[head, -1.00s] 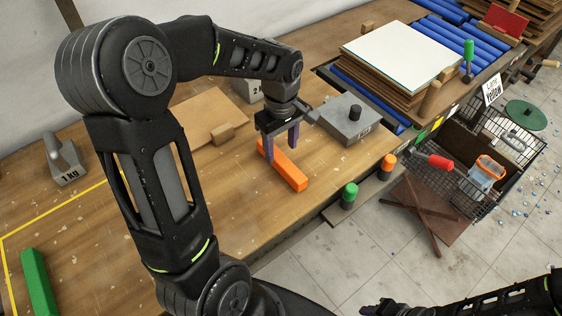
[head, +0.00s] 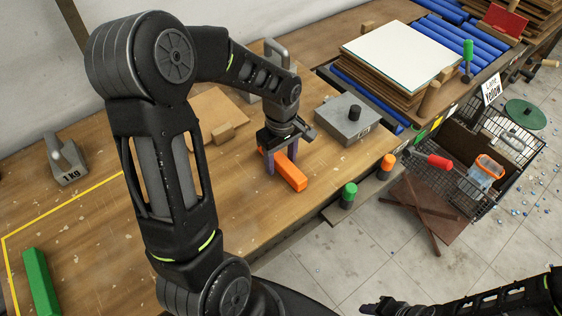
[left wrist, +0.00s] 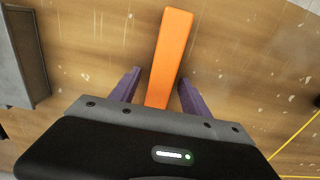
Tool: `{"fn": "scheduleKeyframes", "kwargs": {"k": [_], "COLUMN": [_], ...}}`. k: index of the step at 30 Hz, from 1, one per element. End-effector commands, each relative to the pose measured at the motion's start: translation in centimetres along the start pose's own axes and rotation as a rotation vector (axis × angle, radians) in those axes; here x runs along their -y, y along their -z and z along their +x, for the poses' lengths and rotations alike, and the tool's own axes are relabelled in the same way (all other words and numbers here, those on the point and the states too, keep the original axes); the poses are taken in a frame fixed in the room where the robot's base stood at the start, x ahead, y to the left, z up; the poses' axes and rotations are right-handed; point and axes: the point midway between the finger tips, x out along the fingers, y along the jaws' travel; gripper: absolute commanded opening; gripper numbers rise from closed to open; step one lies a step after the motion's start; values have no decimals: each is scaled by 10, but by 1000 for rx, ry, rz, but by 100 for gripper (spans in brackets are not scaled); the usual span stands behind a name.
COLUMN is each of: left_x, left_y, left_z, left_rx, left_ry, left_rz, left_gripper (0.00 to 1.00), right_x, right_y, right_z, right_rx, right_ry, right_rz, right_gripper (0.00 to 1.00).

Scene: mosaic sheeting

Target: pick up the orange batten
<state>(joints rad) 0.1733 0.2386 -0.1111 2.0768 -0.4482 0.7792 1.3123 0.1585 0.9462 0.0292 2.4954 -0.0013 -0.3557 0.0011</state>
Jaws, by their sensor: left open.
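The orange batten (head: 289,174) lies on the wooden bench top, near its front edge. My left gripper (head: 281,161) is over the batten with its fingers pointing down, one on each side of it. In the left wrist view the batten (left wrist: 170,55) runs between the two purple fingers (left wrist: 155,88), with a gap on both sides. The gripper is open and holds nothing. The batten's near end is hidden behind the gripper body. Part of my right arm shows at the lower right of the head view, but its fingertips are not clear.
A wooden board with a small block (head: 223,133) lies behind my gripper. Green and orange pegs (head: 349,192) stand off the front edge.

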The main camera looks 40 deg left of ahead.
Motion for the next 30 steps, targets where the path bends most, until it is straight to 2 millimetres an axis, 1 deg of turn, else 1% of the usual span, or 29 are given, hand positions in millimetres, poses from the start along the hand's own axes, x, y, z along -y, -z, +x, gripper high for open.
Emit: {"fn": "scheduleKeyframes", "kwargs": {"k": [5, 25, 30], "left_x": [0, 0, 0], "left_y": [0, 0, 0], "left_z": [0, 0, 0], "left_rx": [0, 0, 0], "left_ry": [0, 0, 0], "left_rz": [0, 0, 0], "left_gripper": [55, 1, 0], "right_x": [0, 0, 0], "right_y": [0, 0, 0], "right_z": [0, 0, 0], "right_rx": [0, 0, 0], "right_ry": [0, 0, 0], "right_rz": [0, 0, 0], "right_gripper": [36, 36, 36]}}
